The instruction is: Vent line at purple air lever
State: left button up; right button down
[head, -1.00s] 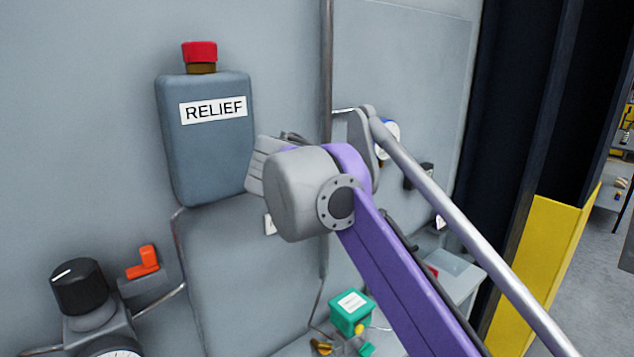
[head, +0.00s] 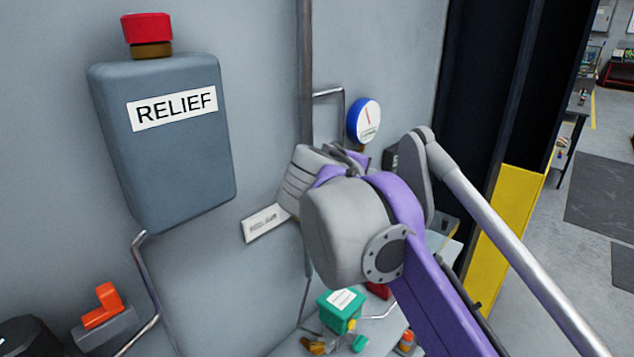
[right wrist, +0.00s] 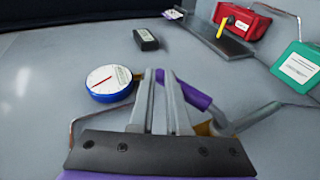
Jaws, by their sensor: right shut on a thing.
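The purple air lever (right wrist: 194,96) shows in the right wrist view, sloping down to the right from my fingertips toward a brass-coloured fitting (right wrist: 207,128). My right gripper (right wrist: 158,78) is shut on the lever's upper-left end. In the head view my right gripper (head: 312,180) is at the wall, right of the grey RELIEF tank (head: 165,150). My wrist and arm hide the lever and most of the fingers there. My left gripper is not in view.
A blue-rimmed gauge (head: 364,121) is on the wall just beyond my gripper; it also shows in the right wrist view (right wrist: 107,83). A white label (head: 264,223) is below-left. A green box (head: 341,309) sits lower, and an orange-handled valve (head: 103,305) is at lower left.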

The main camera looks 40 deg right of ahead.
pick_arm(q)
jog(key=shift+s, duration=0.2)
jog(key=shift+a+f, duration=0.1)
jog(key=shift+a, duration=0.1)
pick_arm(e)
jog(key=shift+w+d+f, duration=0.25)
jog(key=shift+d+f, duration=0.1)
jog(key=shift+f, duration=0.2)
jog(key=shift+w+d+f, duration=0.2)
jog(key=shift+d+f, duration=0.15)
jog(key=shift+f, duration=0.2)
